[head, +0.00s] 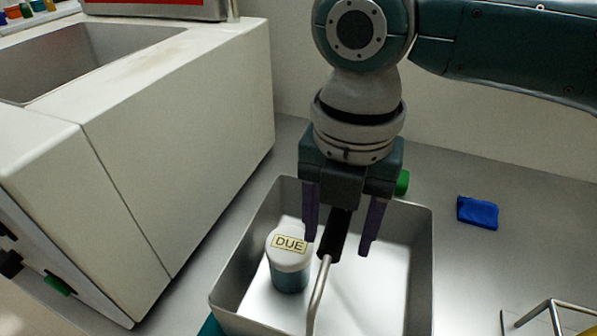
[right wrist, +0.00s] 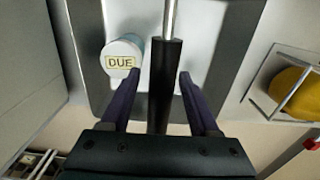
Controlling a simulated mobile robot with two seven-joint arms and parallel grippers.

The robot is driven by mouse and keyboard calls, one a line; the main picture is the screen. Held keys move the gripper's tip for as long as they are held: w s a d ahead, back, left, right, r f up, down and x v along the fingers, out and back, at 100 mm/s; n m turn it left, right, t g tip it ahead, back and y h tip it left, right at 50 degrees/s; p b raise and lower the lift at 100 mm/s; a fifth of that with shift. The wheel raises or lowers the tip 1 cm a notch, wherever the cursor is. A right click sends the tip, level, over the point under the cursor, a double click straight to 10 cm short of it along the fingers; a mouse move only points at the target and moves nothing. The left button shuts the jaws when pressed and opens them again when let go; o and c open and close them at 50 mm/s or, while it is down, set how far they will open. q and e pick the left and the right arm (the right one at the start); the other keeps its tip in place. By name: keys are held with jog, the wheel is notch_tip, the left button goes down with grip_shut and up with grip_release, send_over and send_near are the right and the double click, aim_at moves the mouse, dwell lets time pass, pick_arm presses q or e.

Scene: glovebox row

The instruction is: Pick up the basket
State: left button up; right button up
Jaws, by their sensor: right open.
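The basket (head: 421,265) is an open grey metal bin on the counter, below my right gripper in the head view. Its bent metal handle has a black grip (head: 333,236), which also shows in the right wrist view (right wrist: 165,75). My right gripper (head: 338,246) points down with its purple fingers apart, one on each side of the black grip. In the right wrist view there are gaps between the fingers (right wrist: 160,78) and the grip. A white-lidded teal jar labelled DUE (head: 288,262) stands inside the basket at the left. My left gripper is not in view.
A large white cabinet (head: 180,140) with an open metal well stands at the left. A blue cloth-like piece (head: 478,212) lies on the counter to the right. A wire rack (head: 552,312) is at the lower right, and a yellow object (right wrist: 292,92) sits there in the wrist view.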

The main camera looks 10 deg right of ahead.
jog(key=shift+c, duration=0.3)
grip_shut()
jog(key=shift+r, duration=0.1)
dwell(1.0)
